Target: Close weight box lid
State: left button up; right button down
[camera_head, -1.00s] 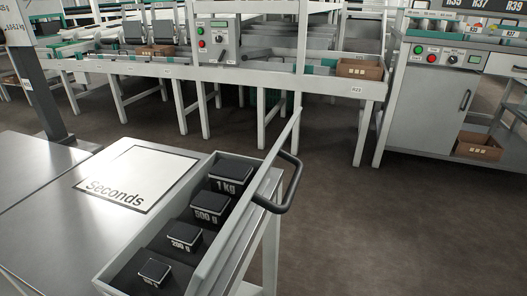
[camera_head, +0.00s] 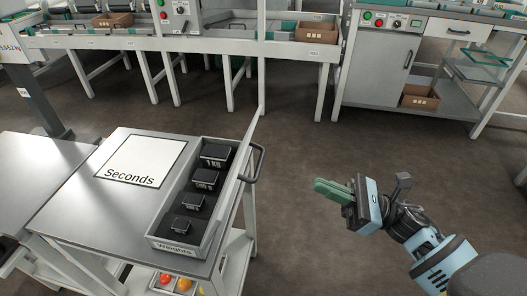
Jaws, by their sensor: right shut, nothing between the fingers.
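The weight box (camera_head: 158,243), labelled "Weights", sits on the right part of the metal cart top. It holds several black weights in a row, among them the 1 kg weight (camera_head: 215,154) at the far end. Its lid (camera_head: 240,165) stands raised, hinged up along the box's right side and seen nearly edge-on. A dark handle (camera_head: 258,163) sticks out from the lid's outer side. My right gripper (camera_head: 328,191) is shut and empty, its green fingers pointing left toward the lid. It is apart from the lid, over the floor to the right. My left gripper is out of view.
The cart top (camera_head: 85,213) carries a white "Seconds" sheet (camera_head: 140,158). A lower shelf holds red and yellow tomatoes (camera_head: 184,284). A conveyor frame (camera_head: 230,46) and a grey cabinet (camera_head: 375,68) stand behind. The floor (camera_head: 330,140) right of the cart is clear.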

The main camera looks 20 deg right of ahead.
aim_at(261, 161)
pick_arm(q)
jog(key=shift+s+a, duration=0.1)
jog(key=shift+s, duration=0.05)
pick_arm(e)
jog(key=p+x, duration=0.1)
jog(key=x, duration=1.3)
jog(key=shift+a+p, duration=0.1)
jog(key=shift+p, duration=0.3)
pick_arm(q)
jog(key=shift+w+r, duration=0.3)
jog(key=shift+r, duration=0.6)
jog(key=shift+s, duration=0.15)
